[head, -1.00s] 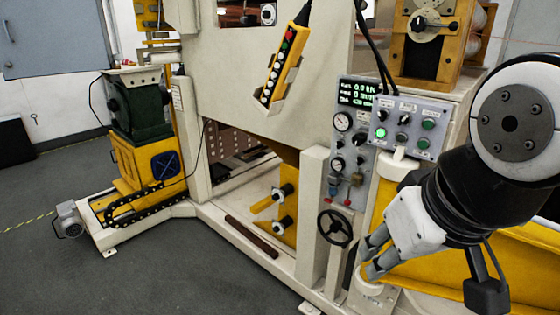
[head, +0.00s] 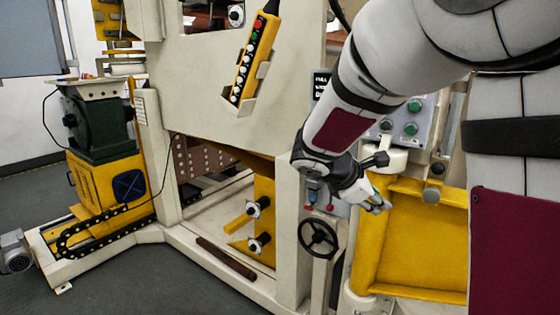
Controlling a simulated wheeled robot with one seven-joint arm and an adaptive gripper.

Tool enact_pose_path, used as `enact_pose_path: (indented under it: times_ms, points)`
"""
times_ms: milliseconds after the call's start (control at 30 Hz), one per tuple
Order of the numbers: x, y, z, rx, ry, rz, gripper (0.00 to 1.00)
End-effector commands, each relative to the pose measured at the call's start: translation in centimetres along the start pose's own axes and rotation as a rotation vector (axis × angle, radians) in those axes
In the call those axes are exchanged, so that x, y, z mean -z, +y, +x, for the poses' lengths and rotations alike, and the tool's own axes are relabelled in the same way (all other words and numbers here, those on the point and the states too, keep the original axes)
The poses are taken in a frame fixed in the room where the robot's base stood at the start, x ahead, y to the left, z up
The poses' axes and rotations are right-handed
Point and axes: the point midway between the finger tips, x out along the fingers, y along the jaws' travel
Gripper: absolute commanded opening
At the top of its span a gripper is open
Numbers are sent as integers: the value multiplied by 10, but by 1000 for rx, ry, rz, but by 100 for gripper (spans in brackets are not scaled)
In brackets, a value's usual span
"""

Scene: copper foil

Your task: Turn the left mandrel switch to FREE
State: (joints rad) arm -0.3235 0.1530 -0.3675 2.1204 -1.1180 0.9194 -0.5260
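A grey control box (head: 428,118) with knobs and buttons stands at the right of the machine. My arm hides its left part. A black knob (head: 386,124) and two green buttons, upper (head: 415,105) and lower (head: 411,128), still show. I cannot read the labels or tell which control is the left mandrel switch. My gripper (head: 379,204) is below the box, in front of the yellow frame, with its fingers pointing right and down. It is small and partly hidden, and I cannot tell whether the fingers are apart. Nothing is seen held in it.
A black handwheel (head: 319,238) is below and left of my gripper. A yellow trough-like frame (head: 420,240) is at the right. A yellow button pendant (head: 254,55) hangs on the machine's pale panel. The gauge panel is mostly behind my arm. Open grey floor lies at the lower left.

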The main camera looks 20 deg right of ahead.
Motion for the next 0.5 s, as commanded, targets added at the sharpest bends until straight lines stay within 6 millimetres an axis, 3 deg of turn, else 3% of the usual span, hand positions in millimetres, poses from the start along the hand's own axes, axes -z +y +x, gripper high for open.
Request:
enact_pose_path:
  times_ms: [200,500]
  points:
    - [33,68,29,-160,-240,-455,28]
    - [98,142,35,-347,-540,-982,28]
